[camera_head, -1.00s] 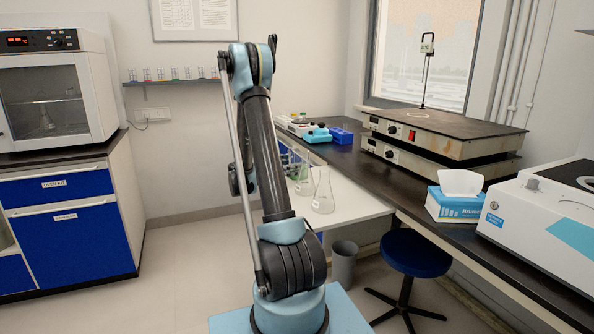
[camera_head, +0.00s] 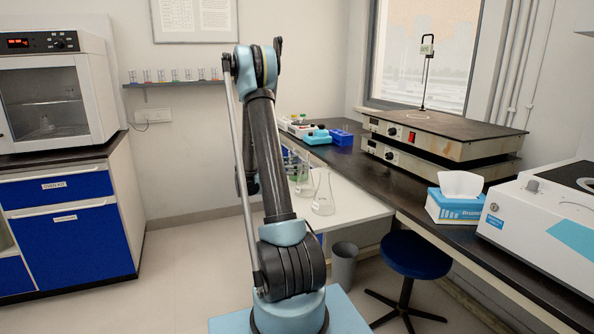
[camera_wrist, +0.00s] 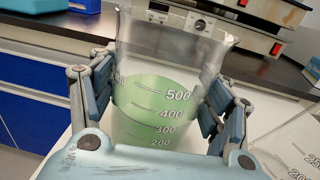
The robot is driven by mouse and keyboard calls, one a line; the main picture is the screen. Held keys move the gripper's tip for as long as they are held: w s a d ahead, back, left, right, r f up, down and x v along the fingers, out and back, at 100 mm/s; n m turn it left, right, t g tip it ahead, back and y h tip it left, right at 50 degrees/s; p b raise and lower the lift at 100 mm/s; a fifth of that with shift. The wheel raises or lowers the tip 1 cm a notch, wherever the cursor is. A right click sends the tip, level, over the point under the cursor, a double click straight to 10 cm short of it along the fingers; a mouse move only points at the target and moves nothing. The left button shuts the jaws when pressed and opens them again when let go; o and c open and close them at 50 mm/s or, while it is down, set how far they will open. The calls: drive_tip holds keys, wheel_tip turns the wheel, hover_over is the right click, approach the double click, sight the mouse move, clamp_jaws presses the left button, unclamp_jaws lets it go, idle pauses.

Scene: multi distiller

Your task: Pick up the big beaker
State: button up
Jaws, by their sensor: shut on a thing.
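The big beaker (camera_wrist: 165,95) is clear glass with white volume marks and green liquid inside. In the wrist view it stands upright between the two finger pads of my gripper (camera_wrist: 165,108), which is shut on it from both sides. In the head view my arm hides most of the beaker and the gripper; only part of the beaker's green liquid (camera_head: 292,172) shows beside the arm. I cannot tell whether its base touches the white table.
A conical flask (camera_head: 323,194) stands close to the right on the white table (camera_head: 355,208); it also shows in the wrist view (camera_wrist: 295,145). Hot plates (camera_head: 440,135) and a tissue box (camera_head: 455,207) are on the dark bench. A blue stool (camera_head: 415,255) stands in front.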

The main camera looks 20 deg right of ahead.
drive_tip(key=shift+r, duration=0.1)
wheel_tip(320, 180, up, 10)
drive_tip(key=shift+f, duration=0.2)
idle(0.9)
